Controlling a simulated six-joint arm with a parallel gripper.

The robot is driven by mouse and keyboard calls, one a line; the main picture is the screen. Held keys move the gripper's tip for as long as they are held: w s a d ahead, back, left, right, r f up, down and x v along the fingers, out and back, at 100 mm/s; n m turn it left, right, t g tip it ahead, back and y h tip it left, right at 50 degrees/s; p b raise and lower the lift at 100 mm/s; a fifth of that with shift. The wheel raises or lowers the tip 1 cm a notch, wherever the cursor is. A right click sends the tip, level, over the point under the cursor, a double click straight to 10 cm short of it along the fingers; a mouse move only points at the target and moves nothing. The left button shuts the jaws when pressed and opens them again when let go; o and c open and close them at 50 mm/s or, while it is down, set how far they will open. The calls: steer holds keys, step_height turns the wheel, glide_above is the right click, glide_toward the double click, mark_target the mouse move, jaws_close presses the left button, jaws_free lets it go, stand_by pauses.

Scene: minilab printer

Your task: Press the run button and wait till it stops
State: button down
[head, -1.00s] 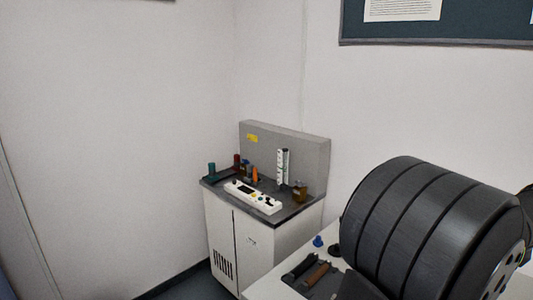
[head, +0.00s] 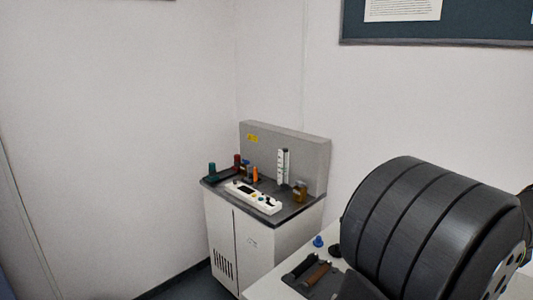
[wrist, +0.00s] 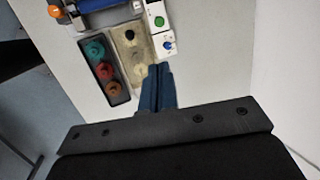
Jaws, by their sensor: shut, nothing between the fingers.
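In the wrist view, a white panel (wrist: 159,8) carries a green button (wrist: 159,21) and a blue button (wrist: 168,46). No label is readable, so I cannot tell which one is the run button. My gripper (wrist: 160,68) has dark blue fingers, shut and empty. Its tips appear just below and left of the blue button; whether they touch anything is unclear. In the head view, a white control panel (head: 252,197) with a dark display and small buttons lies on the grey cabinet (head: 232,238). My gripper does not show there.
A dark tray (wrist: 120,99) with teal, red and brown round items lies left of my fingers, beside a beige piece (wrist: 133,62). In the head view, an orange bottle (head: 255,174) and an amber jar (head: 300,191) stand on the cabinet. A blue knob (head: 318,241) is on the white table.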

stand_by(0.4)
steer(key=w+d+f+m+t, duration=0.1)
steer(key=w+f+t, duration=0.3)
steer(key=w+f, duration=0.4)
steer(key=shift+w+d+f+t+y, duration=0.35)
steer(key=shift+d+f, duration=0.55)
steer(key=shift+f, duration=0.65)
steer(key=shift+s, duration=0.1)
steer(key=shift+f, duration=4.4)
steer(key=shift+f, duration=0.4)
